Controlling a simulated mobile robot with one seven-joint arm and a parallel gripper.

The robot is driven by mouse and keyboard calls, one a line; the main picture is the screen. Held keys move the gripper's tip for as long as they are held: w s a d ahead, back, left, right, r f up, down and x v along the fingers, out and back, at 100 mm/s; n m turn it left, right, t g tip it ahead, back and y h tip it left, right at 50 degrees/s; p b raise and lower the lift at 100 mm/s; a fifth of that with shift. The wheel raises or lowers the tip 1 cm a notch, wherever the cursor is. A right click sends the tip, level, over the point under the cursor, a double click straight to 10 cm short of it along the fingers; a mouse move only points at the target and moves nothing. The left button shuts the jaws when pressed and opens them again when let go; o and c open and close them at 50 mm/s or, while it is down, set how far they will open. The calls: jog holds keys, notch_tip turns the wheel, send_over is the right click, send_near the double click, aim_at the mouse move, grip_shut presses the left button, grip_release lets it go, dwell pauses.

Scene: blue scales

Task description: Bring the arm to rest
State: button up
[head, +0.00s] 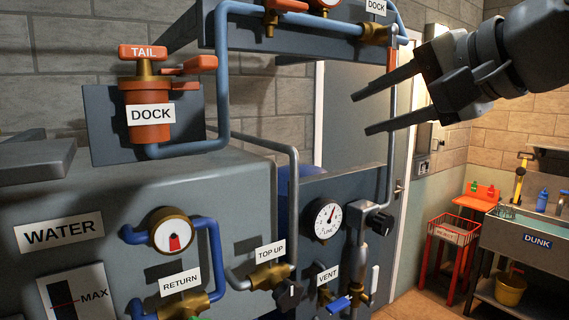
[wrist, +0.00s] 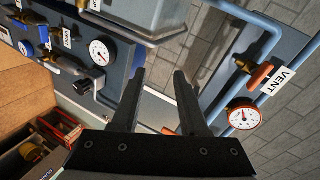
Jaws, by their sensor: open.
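My gripper (head: 362,112) is at the upper right of the head view, held in the air with its two dark fingers pointing left. The fingers are apart with nothing between them. In the wrist view my gripper (wrist: 160,90) also shows open and empty. Behind the fingers in the head view are a grey door panel and the vertical pipe (head: 392,130) with a red sleeve. I cannot tell the exact gap between the fingers and that pipe.
A grey tank labelled WATER (head: 250,180) fills the left. An orange DOCK fitting (head: 148,128), blue pipes and a dial gauge (head: 327,220) stand out from the panels. A red crate stand (head: 452,232) and DUNK sink (head: 535,236) are at right. Floor shows at lower right.

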jog(key=s+f+n+g+h, duration=0.2)
jog(key=s+f+n, duration=0.1)
jog(key=f, duration=0.8)
jog(key=s+d+f+n+g+h, duration=0.1)
jog(key=s+f+n+g+h, duration=0.1)
jog(key=f, duration=0.9)
jog(key=s+d+f+n+g+h, duration=0.1)
jog(key=s+f, duration=0.5)
jog(key=f, duration=0.6)
jog(key=n+g+h, duration=0.1)
jog(key=n+h, duration=0.1)
jog(key=n, duration=0.1)
jog(key=shift+s+d+g, duration=0.2)
jog(key=shift+g, duration=0.1)
